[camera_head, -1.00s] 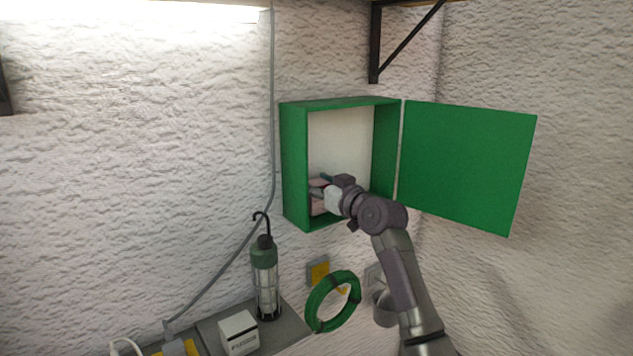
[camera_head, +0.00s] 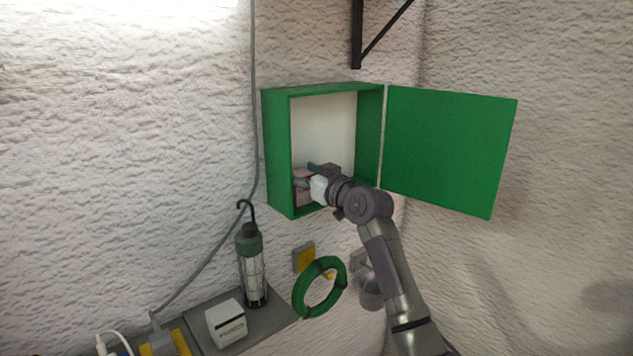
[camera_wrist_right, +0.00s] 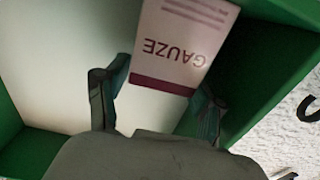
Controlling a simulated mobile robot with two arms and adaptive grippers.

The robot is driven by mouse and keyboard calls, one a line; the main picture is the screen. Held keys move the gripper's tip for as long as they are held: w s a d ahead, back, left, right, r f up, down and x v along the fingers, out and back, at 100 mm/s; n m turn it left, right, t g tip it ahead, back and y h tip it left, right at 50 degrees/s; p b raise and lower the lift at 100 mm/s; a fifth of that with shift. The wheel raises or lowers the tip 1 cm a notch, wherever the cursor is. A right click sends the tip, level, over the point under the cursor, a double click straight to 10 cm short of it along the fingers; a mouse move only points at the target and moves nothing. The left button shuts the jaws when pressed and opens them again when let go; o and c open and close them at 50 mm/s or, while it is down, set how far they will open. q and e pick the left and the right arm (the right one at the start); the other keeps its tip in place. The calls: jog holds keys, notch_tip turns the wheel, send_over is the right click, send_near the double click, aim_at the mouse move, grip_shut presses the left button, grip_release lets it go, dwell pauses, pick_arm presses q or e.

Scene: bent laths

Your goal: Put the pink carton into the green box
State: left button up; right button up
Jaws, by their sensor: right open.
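The pink carton (camera_head: 304,197) is inside the green box (camera_head: 278,160), low at its left side. It appears to stand on the box floor, but its base is partly hidden. In the right wrist view the carton (camera_wrist_right: 185,45) shows a pale face with "GAUZE" upside down and a dark pink band. My right gripper (camera_head: 306,176) reaches into the box at the carton. Its jaws (camera_wrist_right: 155,105) are open, with the carton's banded end near the right finger; I cannot tell whether they touch. The left gripper is not in view.
The box's green door (camera_head: 450,150) stands wide open to the right. A black bracket (camera_head: 357,40) is above.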

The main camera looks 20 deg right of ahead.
jog(key=b+v, duration=0.3)
jog(key=v, duration=0.8)
jog(key=shift+s, duration=0.2)
jog(key=shift+d, duration=0.1)
notch_tip(320, 180, down, 36)
jog(key=w+d+m+g+h, duration=0.1)
jog(key=d+m+g+h, duration=0.1)
jog(key=m+g+h, duration=0.25)
jog(key=s+f+g, duration=0.1)
jog(key=s+f, duration=0.2)
jog(key=f, duration=0.5)
jog(key=s+f+g, duration=0.2)
jog(key=s+f, duration=0.2)
jog(key=f, duration=0.4)
jog(key=s+a+f+n+g+h, duration=0.15)
jog(key=s+f+g, duration=0.35)
jog(key=s+f, duration=1.9)
jog(key=s+a+f+g, duration=0.1)
jog(key=s+f, duration=0.2)
jog(key=s, duration=1.1)
jog(key=s+a+f+n+g, duration=0.1)
jog(key=s+f, duration=0.3)
jog(key=s, duration=1)
jog(key=shift+s+f+g, duration=0.25)
jog(key=shift+g, duration=0.5)
